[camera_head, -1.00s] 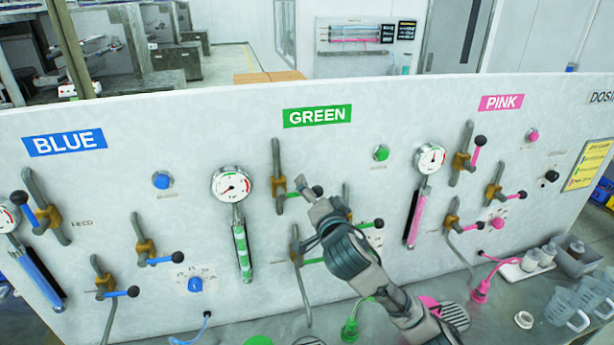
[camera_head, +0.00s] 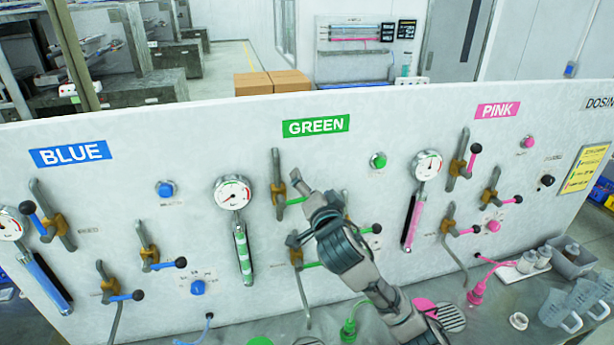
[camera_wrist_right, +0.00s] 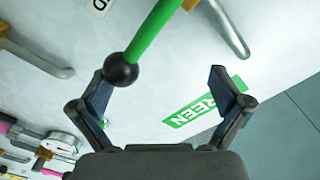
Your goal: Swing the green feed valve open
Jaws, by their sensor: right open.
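The green feed valve (camera_head: 279,187) is the upper valve under the GREEN sign in the head view. Its green lever (camera_head: 297,200) points right, roughly level, and its end is hidden behind my right gripper (camera_head: 305,183). In the right wrist view the green lever (camera_wrist_right: 155,32) ends in a black ball knob (camera_wrist_right: 121,70). The knob shows between the open fingers of my right gripper (camera_wrist_right: 162,88), close to the left finger. I cannot tell whether they touch. My left gripper is not in view.
A gauge (camera_head: 232,193) is left of the valve, and a green button (camera_head: 378,160) is to the right. A lower green valve (camera_head: 297,252) sits partly behind my right arm. Blue valves (camera_head: 146,252) and pink valves (camera_head: 459,165) flank this section. A grey bench runs below the panel.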

